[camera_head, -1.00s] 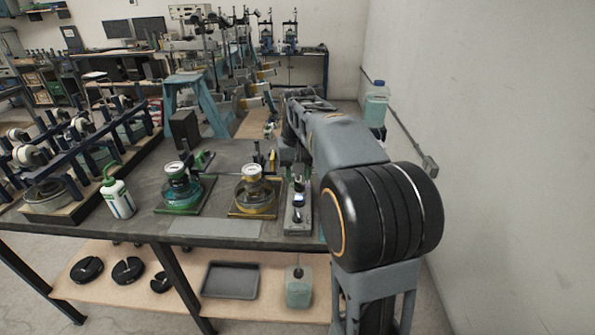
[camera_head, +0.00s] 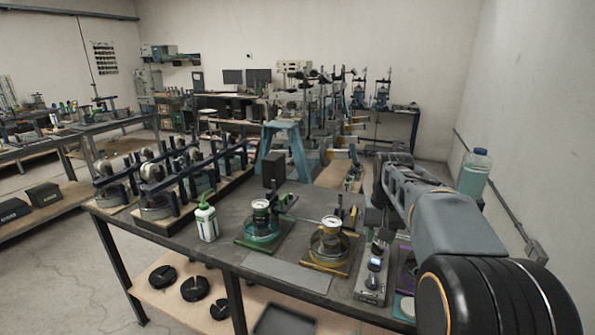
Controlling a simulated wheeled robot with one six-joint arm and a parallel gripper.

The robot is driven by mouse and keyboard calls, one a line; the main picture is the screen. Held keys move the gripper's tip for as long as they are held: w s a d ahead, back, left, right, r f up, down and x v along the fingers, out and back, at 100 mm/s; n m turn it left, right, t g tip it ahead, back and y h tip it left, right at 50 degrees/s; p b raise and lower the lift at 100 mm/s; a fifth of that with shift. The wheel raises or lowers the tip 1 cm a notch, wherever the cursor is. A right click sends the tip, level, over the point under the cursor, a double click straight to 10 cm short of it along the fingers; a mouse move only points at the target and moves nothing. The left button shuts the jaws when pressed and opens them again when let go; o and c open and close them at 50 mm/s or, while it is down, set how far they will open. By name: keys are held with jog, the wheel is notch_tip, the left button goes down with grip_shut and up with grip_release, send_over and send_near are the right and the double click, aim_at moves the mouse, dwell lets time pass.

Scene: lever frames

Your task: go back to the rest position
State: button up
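My arm (camera_head: 450,222) reaches from the lower right over the right end of the workbench (camera_head: 285,273). Its far end is folded down near the back of the bench. My gripper is small, dark and mostly hidden there, and I cannot make out its fingers. I see nothing clearly held.
A lever-frame rack (camera_head: 175,180) fills the left side. A clear bottle (camera_head: 474,174) stands by the right wall.

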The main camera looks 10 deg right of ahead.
jog(key=s+a+f+n+t, duration=0.1)
jog(key=s+a+f, duration=0.3)
jog(key=s, duration=0.4)
jog(key=s+a+f+n+t, duration=0.2)
jog(key=s+a, duration=0.4)
jog(key=s, duration=0.3)
jog(key=shift+f, duration=0.9)
